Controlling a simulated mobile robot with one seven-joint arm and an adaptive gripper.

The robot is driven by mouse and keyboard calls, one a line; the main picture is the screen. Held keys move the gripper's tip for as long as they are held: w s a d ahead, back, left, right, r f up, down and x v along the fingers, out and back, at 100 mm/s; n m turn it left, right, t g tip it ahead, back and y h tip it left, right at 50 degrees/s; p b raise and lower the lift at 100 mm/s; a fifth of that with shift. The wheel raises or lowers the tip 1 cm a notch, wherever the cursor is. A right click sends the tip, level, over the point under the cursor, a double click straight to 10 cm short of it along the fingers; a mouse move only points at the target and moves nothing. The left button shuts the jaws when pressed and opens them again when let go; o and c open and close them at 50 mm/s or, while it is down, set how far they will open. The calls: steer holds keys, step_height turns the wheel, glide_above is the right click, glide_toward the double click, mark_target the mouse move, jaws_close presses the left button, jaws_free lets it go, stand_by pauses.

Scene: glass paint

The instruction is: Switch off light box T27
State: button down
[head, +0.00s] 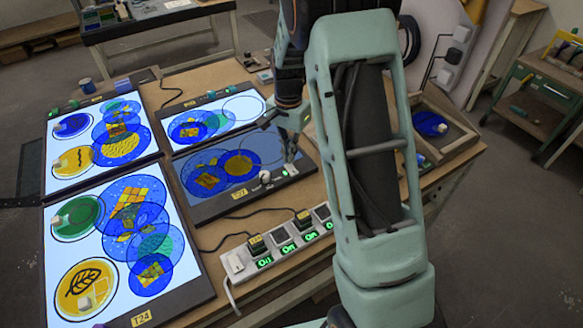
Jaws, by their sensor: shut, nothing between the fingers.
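Light box T27 (182,213) lies near the middle of the bench, with a yellow T27 label (240,193) on its front edge. Its panel is dull blue-grey, much darker than the bright panels around it. Blue and yellow painted glass discs lie on it. A small round white knob (265,177) and a small green-lit spot (285,173) are on its front edge. My gripper (291,161) is shut and empty, pointing down at the right front corner of T27, close to the green spot. I cannot tell whether the fingertips touch the box.
Light box T24 (180,303) at front left, another box at back left and one behind T27 are lit white and carry painted discs. A power strip (318,231) with green ON marks and plugs lies in front. A wooden tray (462,142) stands at right.

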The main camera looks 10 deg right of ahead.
steer(key=shift+f+b, duration=0.65)
steer(key=shift+f, duration=0.4)
steer(key=shift+r, duration=0.1)
steer(key=shift+r+p, duration=2.4)
steer(key=shift+r, duration=1.1)
